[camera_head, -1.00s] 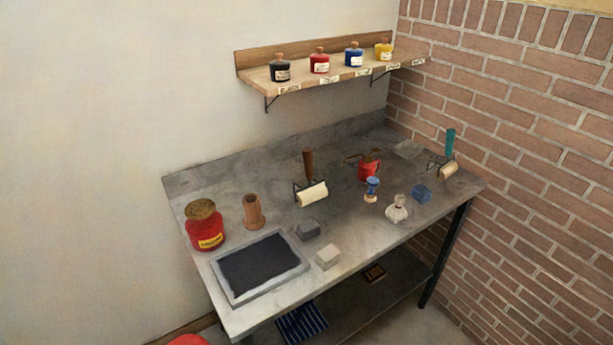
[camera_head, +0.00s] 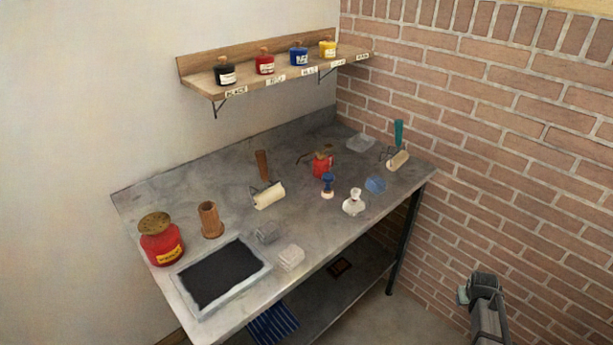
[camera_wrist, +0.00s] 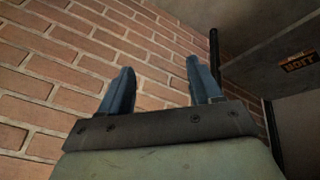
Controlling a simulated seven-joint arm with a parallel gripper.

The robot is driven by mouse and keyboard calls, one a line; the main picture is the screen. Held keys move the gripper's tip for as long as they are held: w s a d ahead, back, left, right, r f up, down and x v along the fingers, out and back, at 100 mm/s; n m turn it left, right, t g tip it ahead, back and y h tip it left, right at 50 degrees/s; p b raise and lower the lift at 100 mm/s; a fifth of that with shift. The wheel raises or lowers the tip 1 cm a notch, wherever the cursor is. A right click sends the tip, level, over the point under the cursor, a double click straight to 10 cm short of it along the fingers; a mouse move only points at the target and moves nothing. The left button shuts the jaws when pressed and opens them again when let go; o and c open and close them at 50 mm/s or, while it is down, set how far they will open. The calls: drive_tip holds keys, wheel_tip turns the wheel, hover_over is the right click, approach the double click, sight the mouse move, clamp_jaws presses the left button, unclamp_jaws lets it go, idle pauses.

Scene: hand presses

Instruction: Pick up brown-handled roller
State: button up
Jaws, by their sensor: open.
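The brown-handled roller (camera_head: 268,196) stands on the grey bench in the head view, left of the bench's middle. Its brown handle (camera_head: 262,164) points up and its cream roll lies at the front. My gripper (camera_wrist: 160,80) is open and empty in the wrist view, with its two blue-grey fingers apart and a brick wall behind them. In the head view part of my arm shows at the lower right, well away from the roller. The roller is not in the wrist view.
A teal-handled roller (camera_head: 398,158) stands at the bench's right end. A red can (camera_head: 321,166), a blue-topped stamp (camera_head: 328,186) and a white-grey bottle (camera_head: 354,202) stand between. A wooden cup (camera_head: 210,220), red jar (camera_head: 160,242) and dark tray (camera_head: 262,268) are left. A shelf (camera_head: 290,80) hangs above.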

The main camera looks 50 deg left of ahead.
drive_tip(key=w+a+r+n+t+y, duration=0.1)
drive_tip(key=w+a+r, duration=0.2)
drive_tip(key=a+r, duration=0.25)
drive_tip(key=w+a+r+n+t, duration=0.1)
drive_tip(key=w+a+r, duration=0.3)
drive_tip(key=a+r, duration=0.15)
drive_tip(key=a+r+n+t+y, duration=0.1)
drive_tip(key=a+r+y, duration=0.1)
drive_tip(key=a+r, duration=0.9)
wheel_tip(320, 180, up, 26)
drive_tip(key=n+g, duration=0.5)
drive_tip(key=g, duration=0.2)
hover_over(261, 163)
drive_tip(key=s+d, duration=0.1)
drive_tip(key=d, duration=0.3)
drive_tip(key=shift+y, duration=0.4)
drive_tip(key=x, duration=0.8)
drive_tip(key=shift+w+a, duration=0.15)
drive_tip(key=shift+a, duration=0.05)
drive_tip(key=shift+w+a+x, duration=0.15)
drive_tip(key=shift+w+x, duration=0.05)
drive_tip(key=shift+x, duration=1.15)
drive_tip(key=shift+w+a+x, duration=0.1)
drive_tip(key=shift+w+x, duration=0.1)
drive_tip(key=shift+x, duration=1.1)
drive_tip(key=shift+r, duration=0.15)
